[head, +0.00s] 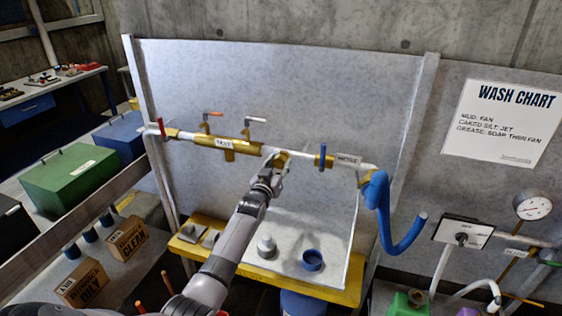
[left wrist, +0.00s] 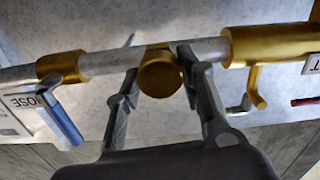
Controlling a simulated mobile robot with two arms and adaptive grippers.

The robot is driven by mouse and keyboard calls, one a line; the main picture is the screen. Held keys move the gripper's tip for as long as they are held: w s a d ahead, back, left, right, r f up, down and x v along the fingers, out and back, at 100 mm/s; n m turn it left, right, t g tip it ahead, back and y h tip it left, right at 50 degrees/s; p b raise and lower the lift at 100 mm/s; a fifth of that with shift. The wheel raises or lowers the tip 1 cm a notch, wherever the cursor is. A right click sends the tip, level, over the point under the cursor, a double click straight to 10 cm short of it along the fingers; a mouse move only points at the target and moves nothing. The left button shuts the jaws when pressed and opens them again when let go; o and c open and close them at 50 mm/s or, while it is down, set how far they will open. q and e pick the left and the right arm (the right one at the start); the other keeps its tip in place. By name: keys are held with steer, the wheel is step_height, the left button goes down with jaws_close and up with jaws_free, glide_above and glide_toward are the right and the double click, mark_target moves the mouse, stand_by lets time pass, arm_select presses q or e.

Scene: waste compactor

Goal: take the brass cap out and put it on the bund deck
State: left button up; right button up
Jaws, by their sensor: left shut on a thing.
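The brass cap (left wrist: 160,76) is a round gold end on a brass fitting in the pale pipe. It sits between the two fingers of my left gripper (left wrist: 160,80) in the left wrist view. In the head view my left gripper (head: 272,172) is at the pipe, shut on the cap, and partly hides it; the brass fitting (head: 281,155) shows just above the fingers. The cap is still at the fitting. The bund deck (head: 330,288), with a yellow edge, lies below the pipe. My right gripper is not in view.
A grey-white cone-shaped thing (head: 266,246) and a blue cup (head: 312,260) stand on the deck; grey pieces (head: 192,232) lie at its left. Bare deck shows between them. A blue hose (head: 400,245) hangs at right. A blue-handled valve (head: 322,158) sits beside the fitting.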

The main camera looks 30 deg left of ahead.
mark_target(279, 164)
arm_select(q)
steer(key=shift+s, duration=0.25)
stand_by(0.3)
steer(key=shift+v, duration=2.4)
steer(key=shift+w, duration=0.1)
